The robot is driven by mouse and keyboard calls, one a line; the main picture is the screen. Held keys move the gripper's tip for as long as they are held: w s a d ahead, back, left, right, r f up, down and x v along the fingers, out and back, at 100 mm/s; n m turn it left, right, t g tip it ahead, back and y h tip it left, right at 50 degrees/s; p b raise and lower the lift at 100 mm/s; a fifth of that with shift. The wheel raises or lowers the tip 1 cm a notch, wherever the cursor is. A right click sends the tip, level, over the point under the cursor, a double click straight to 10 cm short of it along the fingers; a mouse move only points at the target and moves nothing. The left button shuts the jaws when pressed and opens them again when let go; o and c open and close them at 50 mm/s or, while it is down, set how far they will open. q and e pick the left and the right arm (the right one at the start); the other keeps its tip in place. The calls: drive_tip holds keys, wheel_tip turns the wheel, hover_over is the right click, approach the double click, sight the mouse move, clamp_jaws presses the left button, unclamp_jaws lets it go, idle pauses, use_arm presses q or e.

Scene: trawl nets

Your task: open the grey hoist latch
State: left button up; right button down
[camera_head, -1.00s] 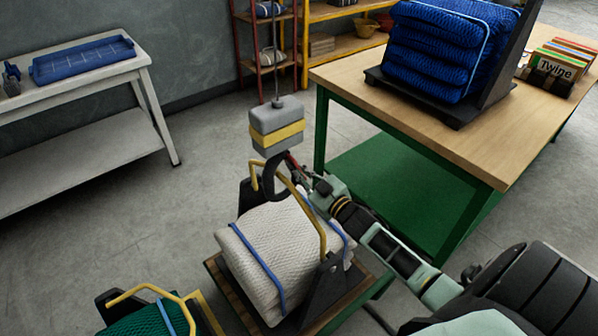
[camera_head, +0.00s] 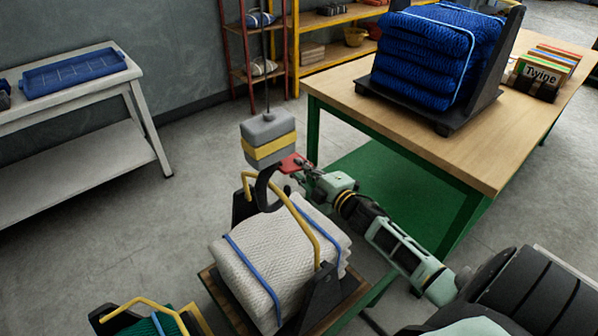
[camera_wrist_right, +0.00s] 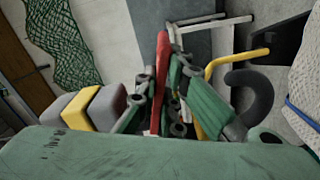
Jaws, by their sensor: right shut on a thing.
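The grey hoist block (camera_head: 267,138) with a yellow band hangs on a cable, with a black hook (camera_head: 262,190) below it. A red latch (camera_head: 293,163) sticks out to the right from the hook's top, just under the block. My right gripper (camera_head: 298,170) is shut on the latch; in the wrist view the red latch (camera_wrist_right: 163,75) stands between its green fingers (camera_wrist_right: 165,105). The hook is beside the yellow handle (camera_head: 290,205) of a cradle holding a pale net bundle (camera_head: 270,255); whether they touch I cannot tell. My left gripper is not in view.
A wooden-topped table (camera_head: 420,140) with a blue net stack (camera_head: 435,55) stands at the right. A second yellow-handled cradle with green net (camera_head: 155,322) is at the bottom left. A white bench (camera_head: 80,130) with a blue tray (camera_head: 75,73) is at the left.

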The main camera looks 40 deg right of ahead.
sight(302, 158)
drive_tip(key=r+n, duration=0.2)
drive_tip(key=n, duration=0.1)
drive_tip(key=shift+d+n, duration=0.2)
drive_tip(key=shift+n, duration=0.1)
drive_tip(key=shift+a+r+n, duration=0.1)
drive_tip(key=shift+r+n, duration=0.35)
drive_tip(key=shift+n, duration=0.45)
drive_tip(key=shift+a+r+n, duration=0.1)
drive_tip(key=shift+r+n, duration=0.3)
drive_tip(key=shift+n, duration=0.5)
drive_tip(key=c, duration=1.9)
unclamp_jaws()
drive_tip(key=shift+r, duration=0.1)
drive_tip(key=shift+o, duration=0.2)
drive_tip(key=shift+s, duration=0.2)
drive_tip(key=s, duration=0.7)
drive_tip(key=shift+s+d, duration=0.3)
drive_tip(key=shift+s, duration=0.05)
